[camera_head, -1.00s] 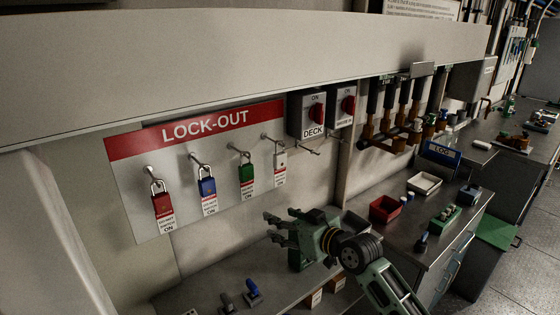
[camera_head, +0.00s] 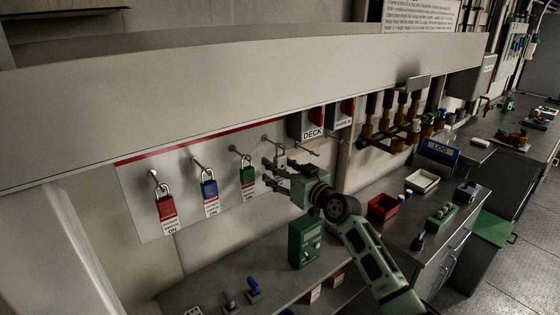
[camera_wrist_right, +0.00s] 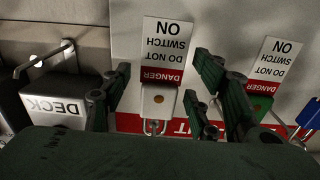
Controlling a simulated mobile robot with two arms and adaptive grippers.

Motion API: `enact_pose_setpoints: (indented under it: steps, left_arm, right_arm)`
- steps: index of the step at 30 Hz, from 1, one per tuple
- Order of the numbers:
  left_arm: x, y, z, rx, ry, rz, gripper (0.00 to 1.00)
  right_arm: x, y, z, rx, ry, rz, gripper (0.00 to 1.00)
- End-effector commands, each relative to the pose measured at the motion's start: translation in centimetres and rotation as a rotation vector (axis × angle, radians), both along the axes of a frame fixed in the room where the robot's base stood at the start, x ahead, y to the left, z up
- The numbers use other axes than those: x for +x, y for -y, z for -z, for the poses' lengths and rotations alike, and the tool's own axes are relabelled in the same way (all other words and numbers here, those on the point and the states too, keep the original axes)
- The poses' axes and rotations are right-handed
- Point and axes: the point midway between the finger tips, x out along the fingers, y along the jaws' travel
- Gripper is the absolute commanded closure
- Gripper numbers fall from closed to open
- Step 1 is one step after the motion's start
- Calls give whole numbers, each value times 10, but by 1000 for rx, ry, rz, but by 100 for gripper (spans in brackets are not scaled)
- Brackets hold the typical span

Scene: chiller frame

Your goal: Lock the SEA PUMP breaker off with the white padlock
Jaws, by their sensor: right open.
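The white padlock (camera_wrist_right: 158,100) hangs from its peg on the lock-out board with a white-and-red danger tag on it. In the head view my right gripper (camera_head: 274,173) hides most of it. The right gripper (camera_wrist_right: 165,98) is open, its fingers on either side of the padlock in the wrist view, without visible grip on it. Two breakers stand right of the board: one labelled DECK (camera_head: 313,124), the other (camera_head: 343,113) with a label too small to read. No SEA PUMP label is readable. My left gripper is not in view.
Red (camera_head: 166,207), blue (camera_head: 210,189) and green (camera_head: 247,176) padlocks hang left on the board (camera_head: 145,225). A pale hood (camera_head: 240,90) overhangs the board and breakers. A green box (camera_head: 304,241) stands on the bench below. Red (camera_head: 382,207) and white (camera_head: 422,181) trays lie right.

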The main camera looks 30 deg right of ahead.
Motion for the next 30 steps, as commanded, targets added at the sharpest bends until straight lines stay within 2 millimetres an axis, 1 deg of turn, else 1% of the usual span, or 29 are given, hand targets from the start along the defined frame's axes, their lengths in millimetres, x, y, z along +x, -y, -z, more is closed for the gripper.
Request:
enact_pose_setpoints:
  steps: [6, 7, 25, 30]
  left_arm:
    - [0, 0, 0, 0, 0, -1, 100]
    - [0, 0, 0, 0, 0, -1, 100]
    - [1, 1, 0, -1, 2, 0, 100]
    - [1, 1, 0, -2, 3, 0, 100]
  right_arm:
    - [1, 0, 0, 0, 0, 0, 45]
    - [1, 0, 0, 0, 0, 0, 47]
    - [0, 0, 0, -1, 0, 0, 100]
    - [0, 0, -1, -1, 2, 1, 100]
